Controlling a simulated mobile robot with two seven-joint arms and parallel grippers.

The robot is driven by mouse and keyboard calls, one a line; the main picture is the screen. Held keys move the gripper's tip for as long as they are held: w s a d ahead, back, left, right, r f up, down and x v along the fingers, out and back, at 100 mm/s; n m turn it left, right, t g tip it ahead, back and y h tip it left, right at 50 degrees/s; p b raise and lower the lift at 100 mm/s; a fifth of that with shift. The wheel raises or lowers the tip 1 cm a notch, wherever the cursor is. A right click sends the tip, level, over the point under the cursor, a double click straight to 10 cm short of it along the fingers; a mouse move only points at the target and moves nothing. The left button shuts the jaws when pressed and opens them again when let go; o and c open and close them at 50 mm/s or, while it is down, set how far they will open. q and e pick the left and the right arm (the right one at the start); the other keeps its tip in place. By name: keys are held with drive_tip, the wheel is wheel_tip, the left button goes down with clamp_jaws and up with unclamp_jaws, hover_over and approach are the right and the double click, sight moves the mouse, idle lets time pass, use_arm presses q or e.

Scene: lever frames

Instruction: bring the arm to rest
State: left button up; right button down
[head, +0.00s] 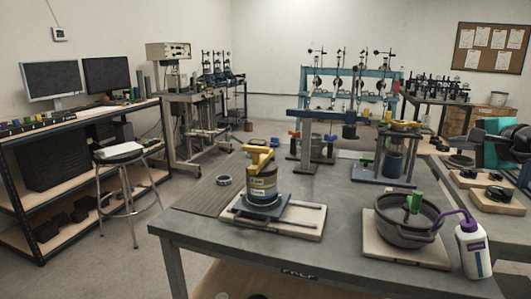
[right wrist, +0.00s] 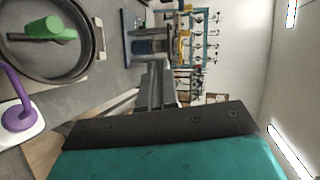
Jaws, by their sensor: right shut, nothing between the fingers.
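My right gripper (head: 478,137), with dark fingers and a teal body, is at the right edge of the head view, above the boards on the right. In the right wrist view its two grey fingers (right wrist: 155,88) lie together, shut, with nothing held. My right arm comes in from the right edge. My left gripper is out of view. The grey workbench (head: 340,205) spans the foreground, and the gripper appears clear of the things on it.
A grey bowl (head: 408,228) holds a green-handled tool (head: 413,201), also in the right wrist view (right wrist: 50,28). A white bottle (head: 473,252) with a purple spout stands beside it. Lever frames (head: 345,80) stand behind.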

drive_tip(key=s+a+f+m+y, duration=0.45)
drive_tip(key=a+f+m, duration=0.55)
drive_tip(key=a, duration=0.4)
drive_tip(key=s+a+f+m+y, duration=0.3)
drive_tip(key=a+f+m+y, duration=0.2)
drive_tip(key=a+f+m, duration=0.65)
drive_tip(key=s+a+f+m+g+h, duration=0.1)
drive_tip(key=s+f+m+h, duration=0.3)
drive_tip(key=s+f+m, duration=0.6)
drive_tip(key=s+a+f+m+g+h+p, duration=0.1)
drive_tip(key=s+f+m+h, duration=0.3)
drive_tip(key=s+f+m, duration=0.7)
drive_tip(key=s+m+g, duration=0.1)
drive_tip(key=m, duration=0.8)
drive_tip(key=shift+s+f+m+g, duration=0.2)
drive_tip(key=shift+s+m+g, duration=0.1)
drive_tip(key=shift+s+m, duration=0.05)
drive_tip(key=shift+h, duration=0.25)
